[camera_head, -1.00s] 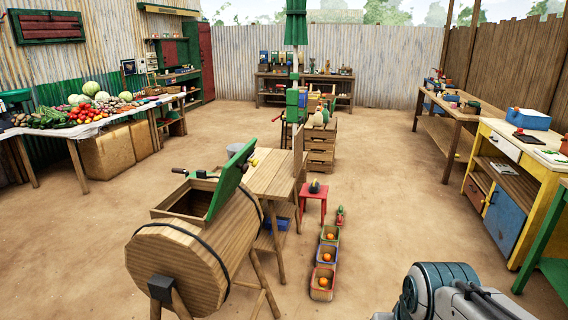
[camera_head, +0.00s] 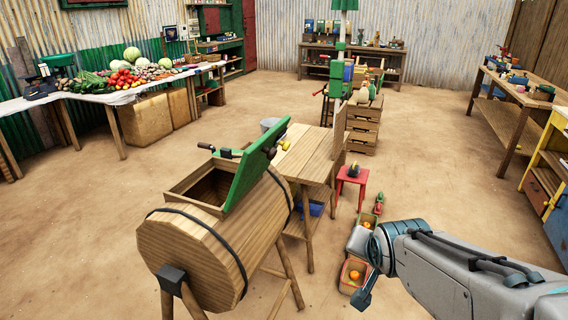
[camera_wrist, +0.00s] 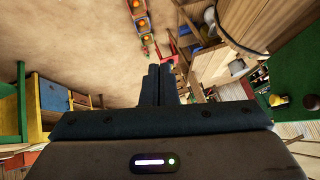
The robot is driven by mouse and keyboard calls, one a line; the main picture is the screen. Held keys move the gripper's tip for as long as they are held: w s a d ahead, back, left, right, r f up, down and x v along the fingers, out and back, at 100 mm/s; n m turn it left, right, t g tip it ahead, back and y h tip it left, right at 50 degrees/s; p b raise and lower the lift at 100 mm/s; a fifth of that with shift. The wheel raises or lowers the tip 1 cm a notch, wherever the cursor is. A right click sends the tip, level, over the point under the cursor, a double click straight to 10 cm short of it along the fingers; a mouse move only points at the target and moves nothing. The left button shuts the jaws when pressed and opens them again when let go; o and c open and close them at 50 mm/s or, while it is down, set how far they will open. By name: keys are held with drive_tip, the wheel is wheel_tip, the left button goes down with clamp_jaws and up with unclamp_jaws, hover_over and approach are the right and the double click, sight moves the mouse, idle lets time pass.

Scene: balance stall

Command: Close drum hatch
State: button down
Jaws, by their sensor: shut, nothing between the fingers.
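The wooden drum (camera_head: 190,255) lies on its side on a trestle, with dark bands around it. Its green hatch (camera_head: 250,168) stands open, tilted up beside the square opening (camera_head: 205,188) on top. A dark knob (camera_head: 270,152) is on the hatch's right face. My arm enters from the right, apart from the drum and hatch. My gripper (camera_wrist: 161,72) is shut and empty in the wrist view; in the head view it is mostly hidden behind my wrist. A green surface (camera_wrist: 285,65), seemingly the hatch, shows at the wrist view's right.
A wooden table (camera_head: 305,155) stands just behind the drum, with a red stool (camera_head: 352,185) right of it. Baskets with oranges (camera_head: 353,275) sit on the floor by my arm. A produce table (camera_head: 80,95) is at left. Open floor lies at right.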

drive_tip(key=w+a+r+m+t+y+b, duration=0.2)
drive_tip(key=w+a+r+m+t+y, duration=0.2)
drive_tip(key=w+a, duration=0.5)
drive_tip(key=w+a+r+m+t+y+b, duration=0.3)
drive_tip(key=w+a, duration=0.6)
drive_tip(key=w, duration=0.3)
drive_tip(key=shift+w+r+m+t+y+b, duration=0.45)
drive_tip(key=shift+m+t+y, duration=0.65)
drive_tip(key=shift+m+t, duration=0.75)
drive_tip(key=shift+a+r, duration=0.1)
